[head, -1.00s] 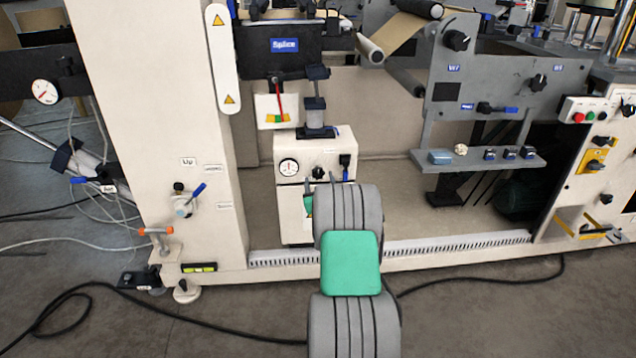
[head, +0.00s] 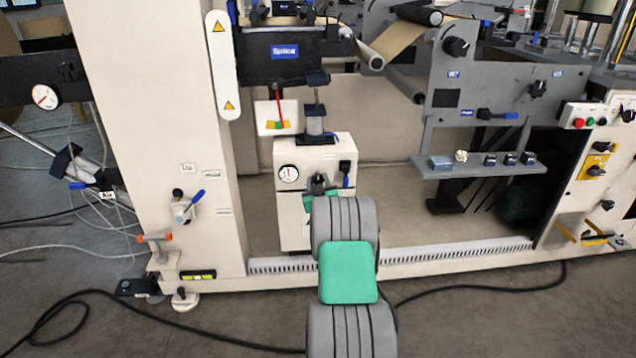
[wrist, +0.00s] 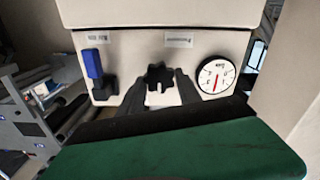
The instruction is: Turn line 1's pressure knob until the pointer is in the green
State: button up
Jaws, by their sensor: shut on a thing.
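The black pressure knob (wrist: 159,77) is on the front of a cream box (head: 290,155). In the wrist view it sits between the two fingers of my gripper (wrist: 160,86), which is shut on it. In the head view my gripper (head: 319,184) covers the knob. The round white pressure gauge (head: 289,173) is beside the knob, and it shows larger in the wrist view (wrist: 217,75). Its red pointer points down in the wrist picture, which looks turned over against the head view. I cannot make out a green band on this small dial.
A lever with a blue handle (wrist: 93,64) is on the knob's other side. Above the box hangs a white plate with a red pointer and coloured band (head: 277,118). A cream column (head: 150,130) stands at left, a grey shelf (head: 470,167) at right. A black cable crosses the floor.

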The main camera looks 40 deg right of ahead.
grip_shut()
jog(key=shift+f+m+b, duration=0.1)
jog(key=shift+m+b, duration=0.2)
jog(key=shift+m, duration=0.1)
jog(key=m+b, duration=0.2)
jog(key=m, duration=0.2)
jog(key=shift+d+m, duration=0.1)
jog(key=shift+m, duration=0.2)
jog(key=m+b, duration=0.2)
jog(key=m, duration=0.4)
jog(key=shift+s+d+m, duration=0.1)
jog(key=shift+d+m, duration=0.05)
jog(key=shift+m, duration=0.15)
jog(key=o, duration=0.9)
grip_release()
